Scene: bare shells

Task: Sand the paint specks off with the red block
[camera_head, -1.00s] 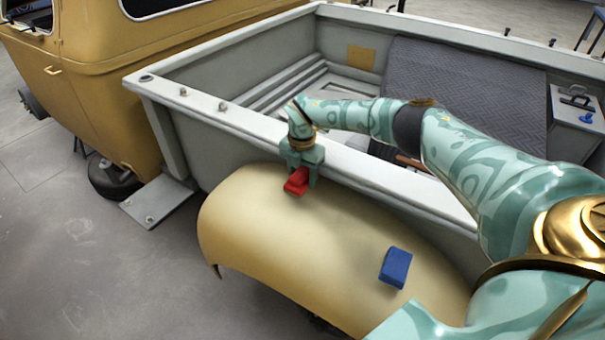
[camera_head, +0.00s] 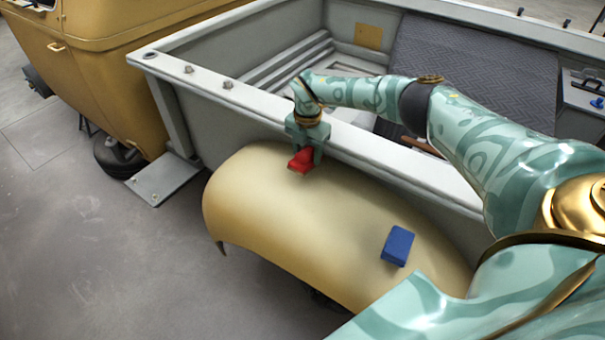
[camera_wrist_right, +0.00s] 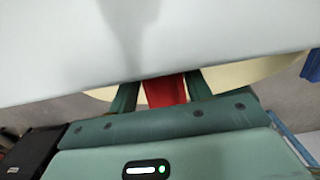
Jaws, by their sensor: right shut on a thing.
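The red block (camera_head: 302,160) is between the fingers of my right gripper (camera_head: 304,156), which is shut on it. The block is at the upper part of the tan fender (camera_head: 270,200), close to the truck bed's side; I cannot tell whether it touches the surface. In the right wrist view the red block (camera_wrist_right: 165,91) shows between the two green fingers, partly hidden by a pale surface in front. I cannot make out any paint specks on the fender. My left gripper is not in view.
A blue block (camera_head: 398,246) lies on the fender's right part. The grey truck bed wall (camera_head: 350,150) with its pale rim runs just behind my right gripper. The yellow cab (camera_head: 110,80) stands at left. Grey floor (camera_head: 100,240) is clear at lower left.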

